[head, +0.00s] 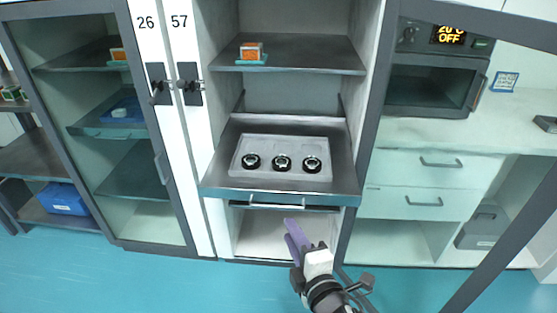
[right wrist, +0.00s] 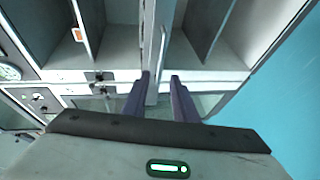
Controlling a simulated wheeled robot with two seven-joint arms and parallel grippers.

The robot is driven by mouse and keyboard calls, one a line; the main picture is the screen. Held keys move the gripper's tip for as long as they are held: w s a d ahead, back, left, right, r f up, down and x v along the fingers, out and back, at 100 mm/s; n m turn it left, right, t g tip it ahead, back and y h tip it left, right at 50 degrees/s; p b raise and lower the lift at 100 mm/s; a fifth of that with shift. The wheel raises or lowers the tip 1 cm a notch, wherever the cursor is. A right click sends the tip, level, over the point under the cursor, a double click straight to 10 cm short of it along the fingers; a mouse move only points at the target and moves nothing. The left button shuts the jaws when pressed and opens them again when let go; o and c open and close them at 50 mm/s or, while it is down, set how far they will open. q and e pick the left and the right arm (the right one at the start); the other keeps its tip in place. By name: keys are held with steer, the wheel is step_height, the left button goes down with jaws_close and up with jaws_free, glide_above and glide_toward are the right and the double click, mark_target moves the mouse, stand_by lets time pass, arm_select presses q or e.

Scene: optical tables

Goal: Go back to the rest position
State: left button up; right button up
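My right gripper (head: 295,230) is in the lower middle of the head view, in front of the cabinet's lower opening, with purple fingers pointing up. In the right wrist view its two fingers (right wrist: 162,82) stand apart, with a gap between them. A grey vertical door edge with a handle (right wrist: 163,50) shows beyond the gap; I see no object held. My left gripper is not in the head view.
A pulled-out shelf (head: 280,190) bears a grey tray (head: 240,172) with three round black-rimmed parts. A dark-framed glass door (head: 500,235) stands open at right. A glass-doored cabinet (head: 185,225) is at left. The blue floor (head: 170,285) is clear at lower left.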

steer(key=s+d+f+m+g, duration=0.3)
steer(key=s+f+m, duration=0.6)
steer(key=s, duration=0.3)
steer(key=s+d+f+m+g+h, duration=0.1)
steer(key=s+d+f+m+g, duration=0.2)
steer(key=s, duration=0.9)
steer(key=d+f+m, duration=0.3)
steer(key=f+m, duration=0.2)
steer(key=f, duration=0.1)
steer(key=shift+s+d+f+m+g, duration=0.25)
steer(key=shift+f+m+g, duration=0.15)
